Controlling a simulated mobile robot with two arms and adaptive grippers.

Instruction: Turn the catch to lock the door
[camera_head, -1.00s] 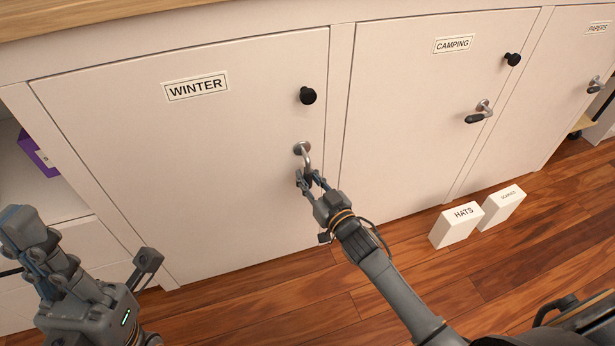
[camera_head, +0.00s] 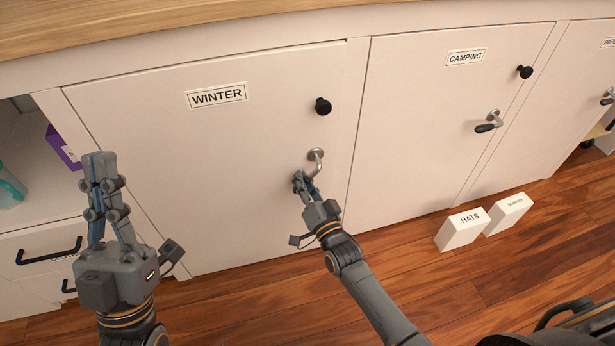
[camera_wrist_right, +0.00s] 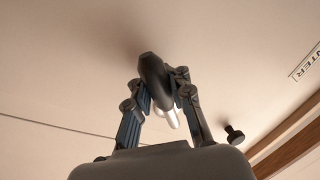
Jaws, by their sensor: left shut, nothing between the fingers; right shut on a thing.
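The WINTER door (camera_head: 220,170) looks closed in its frame. Its catch (camera_head: 317,158) has a silver mount and lever below a black knob (camera_head: 323,106), near the door's right edge. The lever points down and slightly left. My right gripper (camera_head: 302,184) is shut on the lever's dark end. In the right wrist view that black grip (camera_wrist_right: 153,78) sits between the two fingers, with the silver stem (camera_wrist_right: 172,116) behind it. My left gripper (camera_head: 98,160) is shut and empty, pointing up, in front of the cabinet's left part.
The CAMPING door (camera_head: 430,130) on the right has its own catch (camera_head: 490,122), lever pointing left. White boxes marked HATS (camera_head: 462,229) and another label (camera_head: 508,214) stand on the wooden floor. An open shelf at left holds a purple box (camera_head: 62,148). Drawers (camera_head: 45,250) lie below.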

